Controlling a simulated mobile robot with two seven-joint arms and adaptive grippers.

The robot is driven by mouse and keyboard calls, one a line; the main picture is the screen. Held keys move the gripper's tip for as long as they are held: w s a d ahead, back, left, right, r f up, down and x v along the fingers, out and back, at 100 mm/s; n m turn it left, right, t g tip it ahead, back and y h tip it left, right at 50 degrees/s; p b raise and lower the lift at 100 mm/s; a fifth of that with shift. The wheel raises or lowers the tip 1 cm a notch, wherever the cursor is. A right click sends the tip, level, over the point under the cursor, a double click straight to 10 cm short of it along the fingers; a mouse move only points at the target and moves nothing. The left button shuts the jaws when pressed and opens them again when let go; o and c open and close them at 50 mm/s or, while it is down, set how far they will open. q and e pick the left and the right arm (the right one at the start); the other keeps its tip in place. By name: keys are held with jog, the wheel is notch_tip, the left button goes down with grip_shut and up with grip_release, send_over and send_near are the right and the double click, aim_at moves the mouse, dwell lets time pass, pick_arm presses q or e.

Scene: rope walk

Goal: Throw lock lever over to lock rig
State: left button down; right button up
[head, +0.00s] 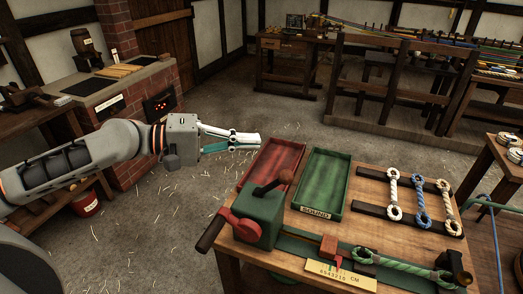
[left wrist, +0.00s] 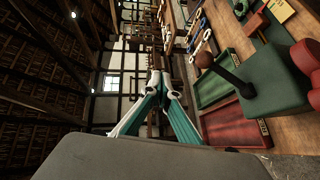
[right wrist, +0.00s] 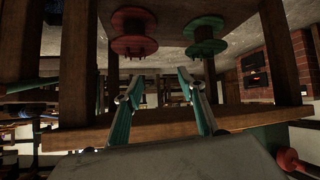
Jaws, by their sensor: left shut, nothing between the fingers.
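The rig's green housing (head: 259,215) stands at the near left of the bench. A dark lever with a round brown knob (head: 285,177) rises from its top; I take it as the lock lever. It leans toward the right in the head view, and its knob also shows in the left wrist view (left wrist: 204,60). A red crank (head: 245,229) with a dark handle is on the housing's near side. My left gripper (head: 247,141) is shut and empty, beyond the bench's left end and apart from the lever. My right gripper (right wrist: 161,80) is open and empty, seen only in its wrist view.
A red tray (head: 243,183) and a green tray (head: 347,185) lie behind the housing. Several rope samples (head: 421,205) lie on dark bars at right. A green-white rope (head: 395,264) runs along the rig. Red (right wrist: 134,40) and green (right wrist: 204,42) spools show near my right gripper.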

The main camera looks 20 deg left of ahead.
pick_arm(q)
jog(key=shift+s+a+r+b, duration=0.45)
jog(key=shift+s+a+r, duration=0.5)
jog(key=shift+r, duration=0.2)
jog(key=shift+a, duration=0.1)
